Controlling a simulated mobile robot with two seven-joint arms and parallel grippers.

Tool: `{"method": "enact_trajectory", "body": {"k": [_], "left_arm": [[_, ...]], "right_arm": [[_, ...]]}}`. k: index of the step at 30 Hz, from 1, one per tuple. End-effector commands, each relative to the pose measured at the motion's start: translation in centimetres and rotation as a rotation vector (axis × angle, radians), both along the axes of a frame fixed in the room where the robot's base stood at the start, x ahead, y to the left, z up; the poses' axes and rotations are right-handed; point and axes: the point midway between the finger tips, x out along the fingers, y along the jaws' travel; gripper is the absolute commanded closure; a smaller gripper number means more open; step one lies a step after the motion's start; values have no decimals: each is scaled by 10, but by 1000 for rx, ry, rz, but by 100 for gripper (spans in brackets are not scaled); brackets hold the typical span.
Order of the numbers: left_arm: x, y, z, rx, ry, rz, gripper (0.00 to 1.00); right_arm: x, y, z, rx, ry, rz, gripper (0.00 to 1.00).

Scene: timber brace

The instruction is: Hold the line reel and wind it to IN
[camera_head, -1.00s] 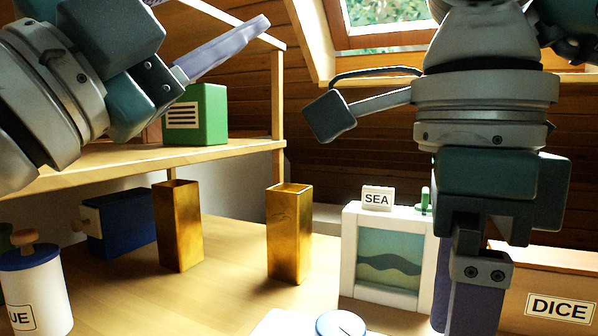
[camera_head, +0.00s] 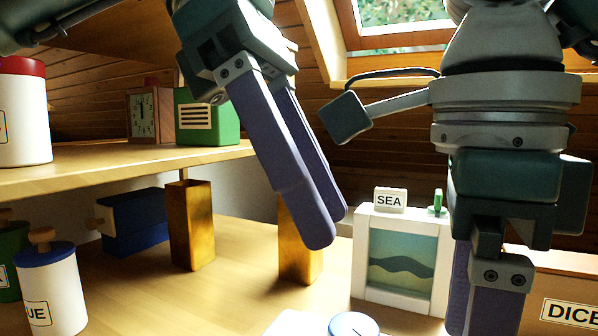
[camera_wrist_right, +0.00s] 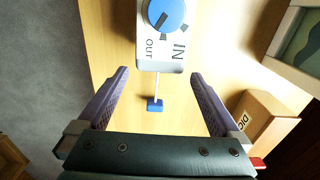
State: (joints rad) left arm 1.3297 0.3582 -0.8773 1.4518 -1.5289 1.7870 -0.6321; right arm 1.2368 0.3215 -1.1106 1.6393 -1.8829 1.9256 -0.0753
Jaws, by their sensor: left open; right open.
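The line reel (camera_head: 352,325) shows at the bottom edge of the head view as a white body with a round blue knob, mostly cut off. In the right wrist view the line reel (camera_wrist_right: 161,62) shows OUT and IN marks, with the blue knob (camera_wrist_right: 166,12) at the top edge. A pale line runs from it to a blue tab (camera_wrist_right: 154,105). My right gripper (camera_wrist_right: 159,75) is open and empty, its fingertips either side of the line, short of the knob. My left gripper (camera_head: 325,228) is open and empty, pointing down in front of a brass post, above the table.
Two brass posts (camera_head: 192,225) stand on the table (camera_head: 130,270). A SEA picture frame (camera_head: 402,262) and a DICE box (camera_head: 570,310) stand at the right. A shelf (camera_head: 110,165) holds a green box (camera_head: 207,118) and a clock (camera_head: 152,115). Lidded jars (camera_head: 55,290) stand at left.

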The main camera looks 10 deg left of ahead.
Motion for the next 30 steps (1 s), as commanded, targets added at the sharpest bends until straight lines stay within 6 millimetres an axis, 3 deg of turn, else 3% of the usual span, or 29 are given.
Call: {"method": "enact_trajectory", "body": {"k": [8, 21, 30], "left_arm": [[14, 11, 4, 127, -101, -92, 50], [14, 10, 4, 124, -100, -91, 50], [14, 10, 4, 123, -99, -90, 50]], "right_arm": [[0, 0, -9, 0, 3, -1, 0], [-1, 0, -82, -1, 3, -2, 0], [0, 0, -100, 0, 0, 0, 0]]}}
